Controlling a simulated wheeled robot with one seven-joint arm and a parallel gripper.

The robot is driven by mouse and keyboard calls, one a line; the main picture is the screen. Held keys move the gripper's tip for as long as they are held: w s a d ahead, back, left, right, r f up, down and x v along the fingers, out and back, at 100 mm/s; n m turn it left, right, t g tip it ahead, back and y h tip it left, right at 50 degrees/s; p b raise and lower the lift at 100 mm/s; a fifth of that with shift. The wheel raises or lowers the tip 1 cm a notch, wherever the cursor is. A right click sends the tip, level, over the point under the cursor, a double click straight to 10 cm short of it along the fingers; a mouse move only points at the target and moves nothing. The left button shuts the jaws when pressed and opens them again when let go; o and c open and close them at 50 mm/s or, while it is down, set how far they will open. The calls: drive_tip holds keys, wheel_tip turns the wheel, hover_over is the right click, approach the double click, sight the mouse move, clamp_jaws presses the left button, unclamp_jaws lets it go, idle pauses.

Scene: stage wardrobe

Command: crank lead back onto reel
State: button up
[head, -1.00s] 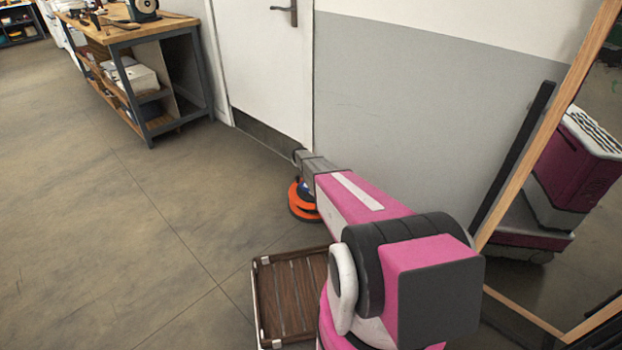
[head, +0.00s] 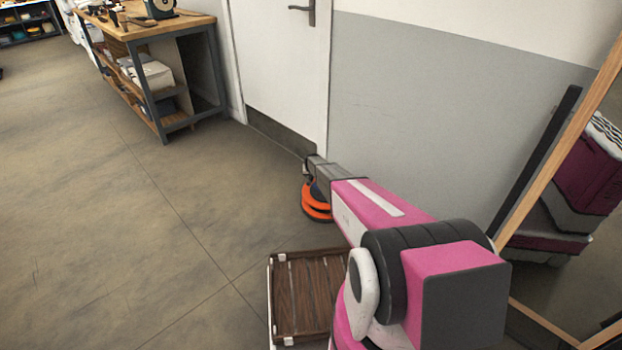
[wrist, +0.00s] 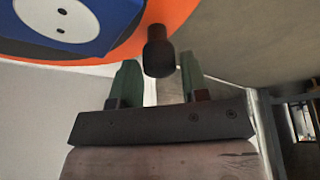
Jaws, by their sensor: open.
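The cable reel (head: 317,207) is an orange, round thing with some blue, low by the foot of the door, partly hidden behind my arm. In the wrist view its orange rim (wrist: 172,20) and its blue panel with a white socket face fill the top. A dark crank knob (wrist: 159,52) sticks out from the rim. My gripper (wrist: 160,76) is open; its two green fingers stand apart. The knob appears in the gap between the fingertips, with no finger seen touching it; its depth is hard to tell. No loose lead is clear in view.
A closed white door (head: 282,65) and a grey-white wall (head: 430,110) stand close behind the reel. A workbench (head: 150,32) with loaded shelves is at the upper left. A wood-framed mirror (head: 560,140) leans at the right. The floor at left is clear.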

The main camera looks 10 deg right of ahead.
sight(308, 202)
drive_tip(key=shift+x, duration=1.25)
clamp_jaws()
drive_tip(key=shift+s+a+r+n+y, duration=0.1)
drive_tip(key=shift+s+a+n+y, duration=0.3)
drive_tip(key=shift+s+a+n, duration=0.45)
drive_tip(key=s+a+n, duration=0.1)
drive_tip(key=s+n, duration=0.1)
drive_tip(key=s+a+n+y, duration=0.1)
drive_tip(key=s+n, duration=0.1)
drive_tip(key=s+a+n+y, duration=0.1)
drive_tip(key=s+n, duration=0.1)
drive_tip(key=shift+g, duration=0.3)
drive_tip(key=s+n+g+y, duration=0.1)
drive_tip(key=s+n, duration=0.2)
drive_tip(key=s+n+g, duration=0.1)
drive_tip(key=s+n, duration=0.2)
drive_tip(key=shift+s+d+y, duration=0.2)
drive_tip(key=shift+s+y, duration=0.15)
drive_tip(key=shift+y, duration=0.05)
drive_tip(key=shift+s+d+n+g, duration=0.3)
drive_tip(key=shift+s+d+n, duration=0.1)
drive_tip(key=shift+s+n, duration=0.5)
drive_tip(key=shift+s+d+n+g, duration=0.35)
drive_tip(key=shift+s+n, duration=0.3)
drive_tip(key=shift+n, duration=0.3)
unclamp_jaws()
drive_tip(key=shift+d, duration=0.1)
